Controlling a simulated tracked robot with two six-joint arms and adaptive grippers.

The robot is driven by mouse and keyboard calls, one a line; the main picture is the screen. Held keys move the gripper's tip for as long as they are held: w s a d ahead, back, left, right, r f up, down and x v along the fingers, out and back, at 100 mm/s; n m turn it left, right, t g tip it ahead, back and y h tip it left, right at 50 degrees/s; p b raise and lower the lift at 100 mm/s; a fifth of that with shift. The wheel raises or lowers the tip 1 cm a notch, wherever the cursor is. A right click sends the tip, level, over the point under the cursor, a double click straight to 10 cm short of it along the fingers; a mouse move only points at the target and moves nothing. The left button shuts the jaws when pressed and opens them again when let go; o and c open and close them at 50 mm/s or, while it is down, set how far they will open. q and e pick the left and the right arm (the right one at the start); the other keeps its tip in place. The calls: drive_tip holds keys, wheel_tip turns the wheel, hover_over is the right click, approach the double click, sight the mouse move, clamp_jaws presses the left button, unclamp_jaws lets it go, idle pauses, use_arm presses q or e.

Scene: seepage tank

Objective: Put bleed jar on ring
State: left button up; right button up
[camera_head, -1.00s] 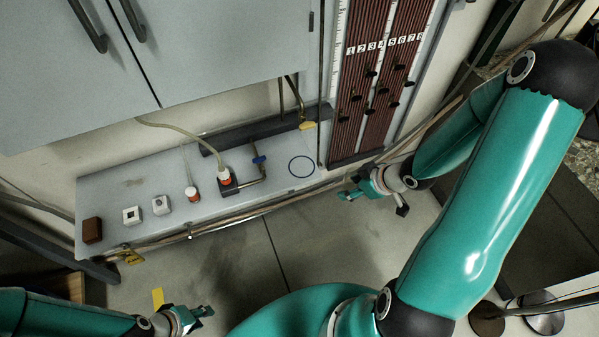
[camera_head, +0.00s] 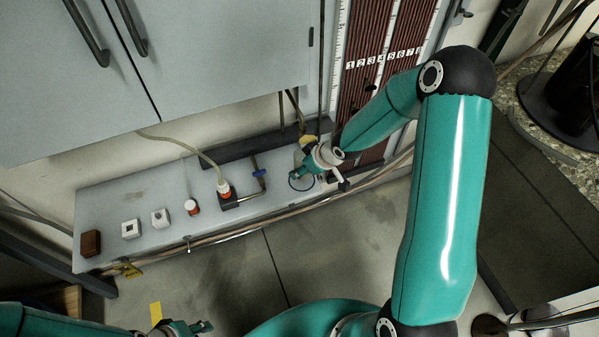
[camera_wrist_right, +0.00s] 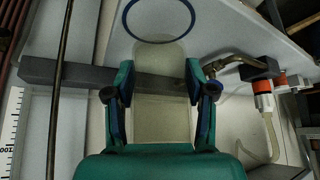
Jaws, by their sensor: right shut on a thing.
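My right gripper (camera_wrist_right: 158,95) is shut on a pale, translucent jar (camera_wrist_right: 160,115), which I take to be the bleed jar. It shows between the two fingers in the right wrist view. The dark blue ring (camera_head: 301,184) is marked on the right end of the grey bench. It also shows at the top of the wrist view (camera_wrist_right: 129,27). In the head view my right gripper (camera_head: 303,172) is above the ring's far side and partly covers it. Whether the jar touches the bench cannot be told. My left gripper (camera_head: 202,327) is low in the head view, away from the bench; its finger gap is unclear.
On the bench (camera_head: 160,190) are a blue-handled valve pipe (camera_head: 259,173), a red-and-white fitting with a hose (camera_head: 224,189), a red-and-white cap (camera_head: 191,207), two white blocks and a brown block (camera_head: 91,243). A numbered tube panel (camera_head: 358,90) stands behind the right end.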

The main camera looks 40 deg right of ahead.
drive_tip(key=f, duration=0.1)
drive_tip(key=f+b, duration=0.1)
drive_tip(key=f, duration=0.1)
drive_tip(key=shift+w+f, duration=0.3)
drive_tip(key=shift+w, duration=0.05)
drive_tip(key=shift+a+r, duration=0.1)
drive_tip(key=o, duration=1.1)
drive_tip(key=shift+o, duration=0.2)
